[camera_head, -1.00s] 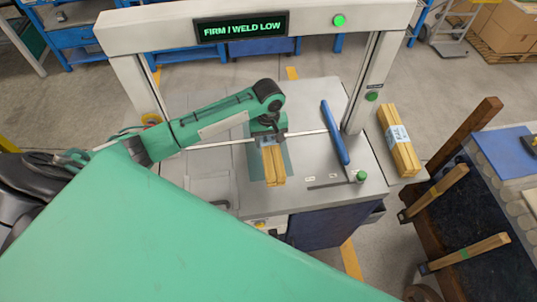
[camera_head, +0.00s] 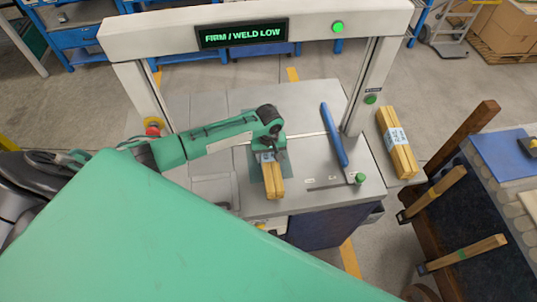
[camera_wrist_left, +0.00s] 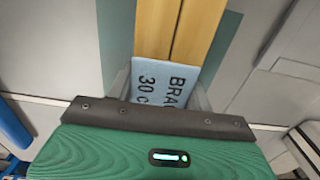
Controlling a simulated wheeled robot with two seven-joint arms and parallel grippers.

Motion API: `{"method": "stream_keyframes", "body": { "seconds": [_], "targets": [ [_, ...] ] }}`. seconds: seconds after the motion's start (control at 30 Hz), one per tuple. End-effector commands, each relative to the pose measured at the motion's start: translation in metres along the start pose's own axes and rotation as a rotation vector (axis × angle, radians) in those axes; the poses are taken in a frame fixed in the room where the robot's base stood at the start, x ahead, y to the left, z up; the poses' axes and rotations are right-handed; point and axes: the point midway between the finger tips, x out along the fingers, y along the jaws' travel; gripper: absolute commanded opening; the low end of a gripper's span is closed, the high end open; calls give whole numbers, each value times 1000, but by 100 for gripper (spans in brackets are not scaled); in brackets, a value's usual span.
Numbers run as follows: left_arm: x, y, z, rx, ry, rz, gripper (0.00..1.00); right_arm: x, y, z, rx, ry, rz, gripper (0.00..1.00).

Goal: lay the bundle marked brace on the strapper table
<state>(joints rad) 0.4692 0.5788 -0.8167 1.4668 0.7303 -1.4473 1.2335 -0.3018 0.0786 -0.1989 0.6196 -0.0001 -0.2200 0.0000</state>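A bundle of light wooden sticks (camera_head: 273,182) with a pale blue label is at the middle of the strapper table (camera_head: 310,98), over a teal strip. In the left wrist view, the label on the bundle (camera_wrist_left: 187,30) shows "BRA" and "30 c"; the rest is hidden. My left gripper (camera_head: 269,152) is over the far end of the bundle, its fingers close against both sides, shut on it. I cannot tell whether the bundle's underside touches the table. My right gripper is not in view.
A grey arch (camera_head: 130,85) with a green-lettered display "FIRM / WELD LOW" spans the table. A blue lever (camera_head: 334,134) lies right of the bundle. Another labelled bundle (camera_head: 397,145) rests on the right side shelf. A rack with wooden posts (camera_head: 433,192) stands at far right.

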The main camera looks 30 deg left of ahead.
Motion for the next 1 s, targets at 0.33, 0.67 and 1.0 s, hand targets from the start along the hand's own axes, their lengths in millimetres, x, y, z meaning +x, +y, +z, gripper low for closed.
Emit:
{"method": "stream_keyframes", "body": {
  "seconds": [0.33, 0.67, 1.0],
  "targets": [
    [0, 0, 0, 0, 0, 0, 72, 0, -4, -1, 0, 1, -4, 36],
    [-37, 0, -1, 1, 3, 4, 72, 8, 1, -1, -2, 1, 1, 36],
    [-104, 1, -1, 0, 1, 3, 72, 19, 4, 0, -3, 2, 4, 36]
  ]
}}
